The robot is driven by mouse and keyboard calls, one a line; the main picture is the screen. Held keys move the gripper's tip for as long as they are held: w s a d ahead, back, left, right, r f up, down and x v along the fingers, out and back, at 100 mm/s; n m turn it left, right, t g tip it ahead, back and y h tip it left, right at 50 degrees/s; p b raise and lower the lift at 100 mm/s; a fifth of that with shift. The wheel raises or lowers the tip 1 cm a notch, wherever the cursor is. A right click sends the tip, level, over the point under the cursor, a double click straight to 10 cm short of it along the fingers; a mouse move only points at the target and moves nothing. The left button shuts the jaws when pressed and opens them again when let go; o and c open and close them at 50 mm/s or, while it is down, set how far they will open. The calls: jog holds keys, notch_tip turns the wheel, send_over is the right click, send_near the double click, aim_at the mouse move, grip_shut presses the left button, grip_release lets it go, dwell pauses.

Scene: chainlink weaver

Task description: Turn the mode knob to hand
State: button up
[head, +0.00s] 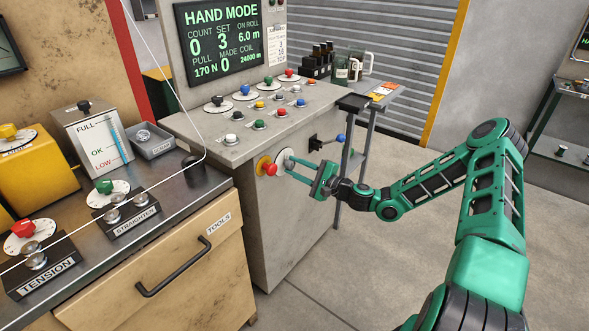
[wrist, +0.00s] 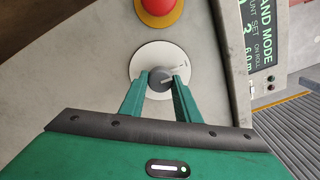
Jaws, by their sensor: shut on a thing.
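The mode knob (wrist: 159,79) is a grey round knob with a pale pointer line, set on a white dial plate (wrist: 143,58) on the front of the grey control cabinet (head: 285,230). My gripper (wrist: 160,88) has its two green fingers on either side of the knob and is shut on it. In the head view my gripper (head: 296,175) reaches the cabinet front from the right, and the knob is mostly hidden by the fingers. In the wrist view the pointer line is aimed to the right; the dial's lettering is too small to read. The display (head: 219,40) reads HAND MODE.
A red emergency button (head: 268,170) sits just left of the dial. A black lever with a blue ball (head: 340,138) is to its right. Several coloured knobs and buttons cover the cabinet top. A workbench (head: 150,200) stands at left; open floor (head: 380,260) lies to the right.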

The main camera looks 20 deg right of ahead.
jog(key=shift+d, duration=0.1)
dwell(0.5)
jog(key=o, duration=1)
jog(key=shift+o, duration=0.2)
jog(key=v, duration=1)
jog(key=shift+s+d, duration=0.2)
jog(key=shift+s, duration=0.05)
jog(key=shift+a+f, duration=0.1)
